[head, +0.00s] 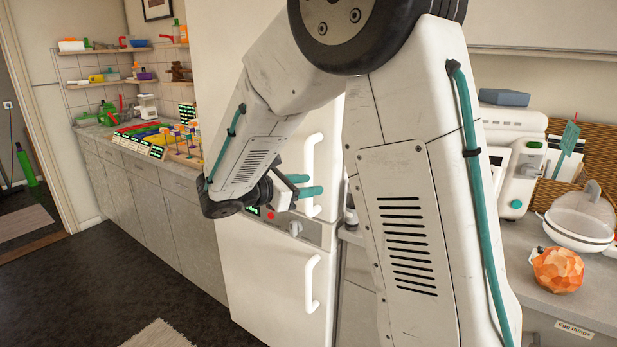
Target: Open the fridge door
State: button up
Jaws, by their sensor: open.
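The fridge looks to be the tall white unit in the middle, with an upper door (240,60) and a lower door (265,285). Both look shut. The upper door has a white vertical handle (310,150) and the lower door has a similar handle (311,283). My gripper (315,184) is open, with its two teal fingers pointing right across the lower part of the upper handle. I cannot tell whether the fingers are around the handle or only in front of it. My arm hides much of the unit's upper right.
A control strip (300,229) with a red button and knob runs between the doors. A counter (150,160) with colourful items stands left, and another counter (560,300) with an orange faceted object (558,270) right. Dark floor (80,270) is open in front, with a pale rug (160,335).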

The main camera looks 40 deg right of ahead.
jog(key=w+a+f+n+t+h, duration=0.1)
jog(key=w+f+n+t+h, duration=0.1)
jog(key=w+n+t, duration=0.3)
jog(key=d, duration=0.2)
jog(key=w+d+g, duration=0.1)
jog(key=d, duration=0.1)
jog(key=w+d+m+g, duration=0.1)
jog(key=d, duration=0.2)
jog(key=shift+w, duration=0.15)
grip_shut()
